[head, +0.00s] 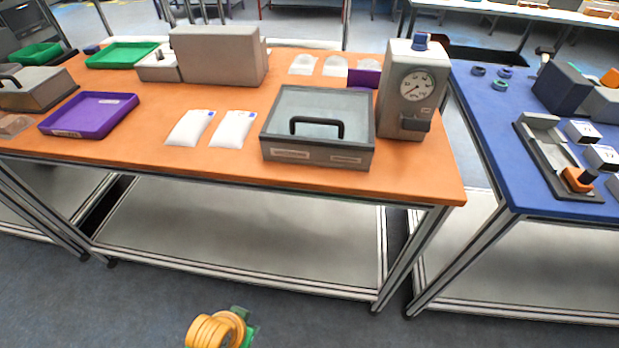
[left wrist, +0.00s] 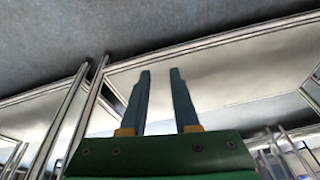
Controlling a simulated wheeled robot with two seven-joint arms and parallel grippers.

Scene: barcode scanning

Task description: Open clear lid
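A grey box with a clear lid (head: 318,106) stands on the orange table at its front right. The lid is closed flat on the box (head: 290,154). A black handle (head: 317,122) is on the lid's front part. My left gripper (left wrist: 160,73) shows in the left wrist view with its two fingers apart and nothing between them. Behind it are the floor and a table's lower shelf, so it is low and away from the box. In the head view, a yellow and green part of my arm shows at the bottom edge; its fingers cannot be made out. My right gripper is not in view.
A grey device with a dial (head: 413,88) stands close to the box's right side. Two white packets (head: 233,129) lie left of it. A purple tray (head: 88,115) and a grey block (head: 218,55) are farther left. A blue table (head: 500,140) stands to the right.

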